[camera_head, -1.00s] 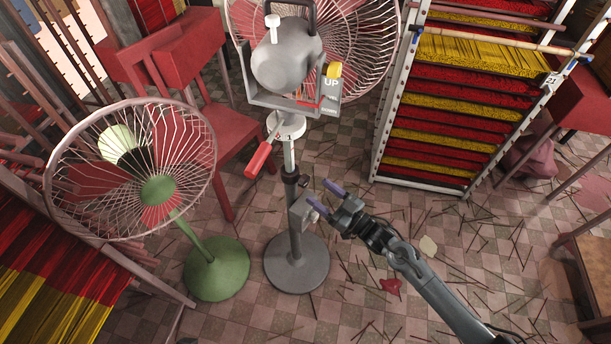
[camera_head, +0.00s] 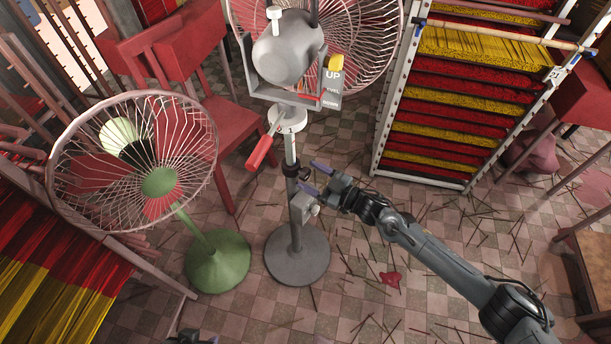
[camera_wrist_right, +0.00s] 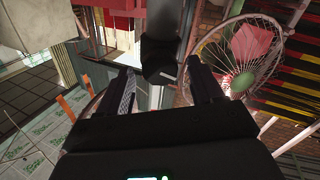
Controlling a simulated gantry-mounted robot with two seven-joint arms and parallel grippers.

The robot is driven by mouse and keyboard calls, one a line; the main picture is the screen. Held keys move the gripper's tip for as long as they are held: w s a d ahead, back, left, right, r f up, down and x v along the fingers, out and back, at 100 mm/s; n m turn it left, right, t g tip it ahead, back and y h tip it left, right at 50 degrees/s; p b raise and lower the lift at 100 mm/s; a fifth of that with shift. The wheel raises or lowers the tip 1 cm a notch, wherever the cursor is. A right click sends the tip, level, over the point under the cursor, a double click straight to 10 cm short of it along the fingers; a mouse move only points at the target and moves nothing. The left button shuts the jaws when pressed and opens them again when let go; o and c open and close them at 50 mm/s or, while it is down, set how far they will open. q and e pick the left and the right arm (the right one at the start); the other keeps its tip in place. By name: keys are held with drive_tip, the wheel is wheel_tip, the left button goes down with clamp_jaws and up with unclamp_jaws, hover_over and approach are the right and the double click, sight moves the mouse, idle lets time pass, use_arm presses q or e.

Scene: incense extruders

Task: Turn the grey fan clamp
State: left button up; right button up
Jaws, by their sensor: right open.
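The grey fan (camera_head: 285,55) stands on a pole with a round grey base (camera_head: 297,258). A black clamp collar (camera_head: 290,170) with a small side knob sits on the pole, above a grey block (camera_head: 301,207). Which part the task calls the clamp is not certain. My right gripper (camera_head: 313,177) is open and empty, just right of the collar, fingers pointing at the pole. In the right wrist view the black collar (camera_wrist_right: 160,58) lies ahead, between the open fingers (camera_wrist_right: 165,92); I see no contact. A dark part at the bottom edge may be my left gripper (camera_head: 192,337); its fingers are hidden.
A green fan (camera_head: 217,262) stands to the left. A red-handled lever (camera_head: 262,151) sticks out above the collar. A rack of red and yellow incense (camera_head: 455,100) stands behind right, a red chair (camera_head: 225,135) behind left. Sticks litter the tiled floor.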

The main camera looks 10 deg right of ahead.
drive_tip(key=shift+x, duration=1.1)
